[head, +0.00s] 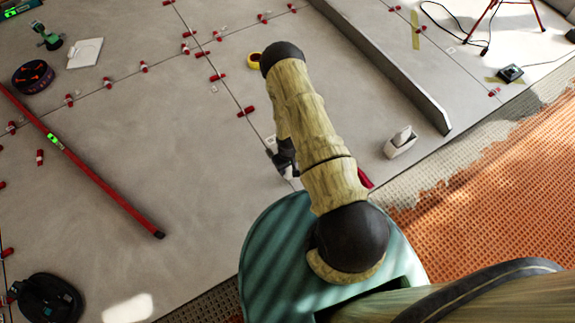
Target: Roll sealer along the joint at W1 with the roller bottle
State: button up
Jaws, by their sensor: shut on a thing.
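My gripper (284,158) shows as a dark shape low over the tile floor, partly hidden behind my own pale arm. It is shut on what I take to be the roller bottle; the arm hides most of it and its outline is unclear. A dark joint (228,92) runs down between the large grey tiles toward the gripper. A small white label (270,140) lies beside the gripper; its writing is too small to read, so I cannot tell whether it says W1. Contact between roller and joint is hidden.
Red clips (246,111) stand along the joints. A long grey bar (385,70) and a white block-like object (400,142) lie right of my arm. A red level (95,175) lies at left. Orange matting (490,190) borders the tiles.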

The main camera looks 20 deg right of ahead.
jog(key=shift+s, duration=0.15)
jog(key=shift+s+d+p, duration=0.15)
jog(key=shift+s+p, duration=0.3)
jog(key=shift+s, duration=0.2)
jog(key=shift+s+r, duration=0.1)
jog(key=shift+s, duration=0.2)
jog(key=shift+s+d+p, duration=0.1)
jog(key=shift+s+p, duration=0.1)
jog(key=shift+p, duration=0.1)
jog(key=shift+s+d+p, duration=0.15)
jog(key=shift+s+p, duration=0.15)
jog(key=shift+s, duration=0.55)
jog(key=shift+s+d+p, duration=0.15)
jog(key=shift+s+p, duration=0.35)
jog(key=shift+s, duration=0.45)
